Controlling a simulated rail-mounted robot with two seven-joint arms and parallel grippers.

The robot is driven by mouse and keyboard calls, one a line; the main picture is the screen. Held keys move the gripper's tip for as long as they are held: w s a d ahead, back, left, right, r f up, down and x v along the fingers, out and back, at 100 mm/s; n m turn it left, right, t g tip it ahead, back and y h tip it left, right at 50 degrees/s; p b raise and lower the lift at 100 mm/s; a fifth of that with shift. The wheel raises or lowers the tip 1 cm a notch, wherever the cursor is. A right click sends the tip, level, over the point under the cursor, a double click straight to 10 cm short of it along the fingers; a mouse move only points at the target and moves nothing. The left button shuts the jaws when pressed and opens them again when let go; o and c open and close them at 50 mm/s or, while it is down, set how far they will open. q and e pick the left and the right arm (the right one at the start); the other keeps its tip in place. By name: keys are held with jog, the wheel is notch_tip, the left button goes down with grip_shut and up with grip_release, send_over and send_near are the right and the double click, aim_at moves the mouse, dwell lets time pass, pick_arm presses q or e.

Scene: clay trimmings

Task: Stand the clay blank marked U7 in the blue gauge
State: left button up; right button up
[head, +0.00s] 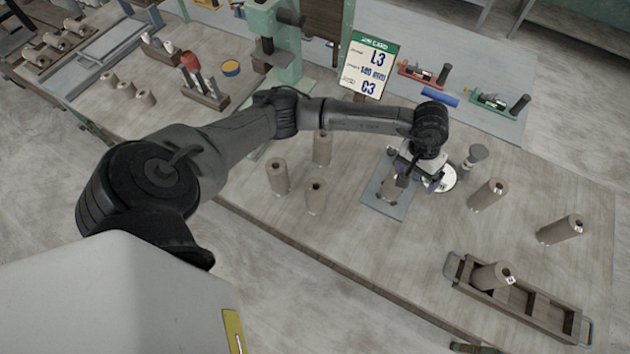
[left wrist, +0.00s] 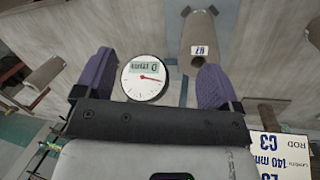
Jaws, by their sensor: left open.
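The clay blank marked U7 (left wrist: 197,32) is a grey-brown cylinder in the left wrist view, its label facing the camera. In the head view a blank (head: 388,187) on a blue-grey plate (head: 378,205) seems to be the same one, partly hidden by my gripper. A round white dial (left wrist: 145,78) lies beside the plate; it also shows in the head view (head: 447,180). I cannot tell surely whether plate and dial are the blue gauge. My left gripper (head: 414,172) is open above them, its purple fingers apart and empty; the blank is beyond one fingertip. My right gripper is out of view.
Several blanks (head: 278,177) stand left of the plate, and two (head: 488,194) stand right. A wooden tray (head: 458,283) at front right holds another. Red (head: 410,71) and green (head: 488,103) holders, a blue bar (head: 440,97) and a job card (head: 369,68) are behind.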

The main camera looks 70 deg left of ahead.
pick_arm(q)
jog(key=s+d+r+n+t+h, duration=0.1)
jog(key=s+d+r+n+h, duration=0.15)
jog(key=d+h, duration=0.45)
jog(key=s+d+r+n+t+h, duration=0.1)
jog(key=s+d+n+h, duration=0.2)
jog(key=d, duration=0.7)
notch_tip(320, 180, up, 8)
jog(key=d+f+n+t+h, duration=0.15)
jog(key=n+t+h, duration=0.25)
jog(key=n+t, duration=0.9)
jog(key=s+a+f+n+y, duration=0.2)
jog(key=a+f+n+y, duration=0.3)
jog(key=n, duration=0.7)
jog(key=s+a+n+y, duration=0.25)
jog(key=n+y, duration=0.45)
jog(key=n, duration=0.5)
jog(key=s+a+f+n+y, duration=0.1)
jog(key=a+f+n+y, duration=0.35)
jog(key=n, duration=0.75)
jog(key=s+f+n+g, duration=0.4)
jog(key=s+n+g, duration=0.1)
jog(key=s, duration=0.4)
jog(key=s+f+n+g, duration=0.5)
jog(key=s+n+g, duration=0.1)
jog(key=s, duration=0.4)
jog(key=shift+s+a+g, duration=0.2)
jog(key=shift+a+g, duration=0.1)
jog(key=shift+g, duration=0.2)
